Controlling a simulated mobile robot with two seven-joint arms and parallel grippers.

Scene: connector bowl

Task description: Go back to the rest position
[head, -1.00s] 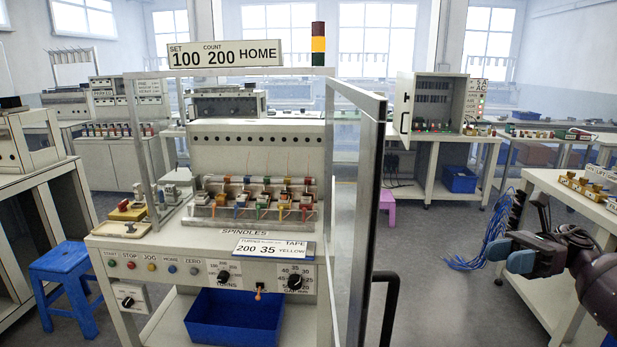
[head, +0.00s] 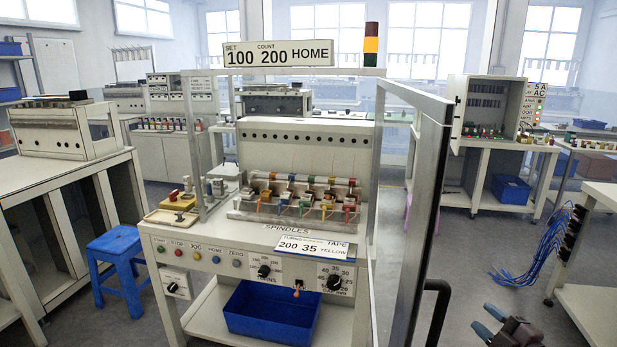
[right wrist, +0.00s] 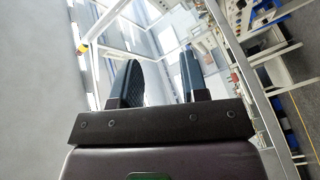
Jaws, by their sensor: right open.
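My right gripper (head: 487,325) is at the bottom right of the head view, in front of and to the right of the winding machine. In the right wrist view its two dark fingers (right wrist: 160,85) stand apart with nothing between them. My left gripper is in neither view. The winding machine (head: 205,243) stands in the middle of the head view, with a row of coloured spindles (head: 300,198) and a sign reading 100, 200 and HOME (head: 278,53).
The machine's clear door (head: 418,200) stands open towards me, with a black handle (head: 436,305) near my right gripper. A blue bin (head: 270,315) sits on the lower shelf. A blue stool (head: 118,262) is at the left. A bench (head: 597,290) with blue cables (head: 550,243) is at the right.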

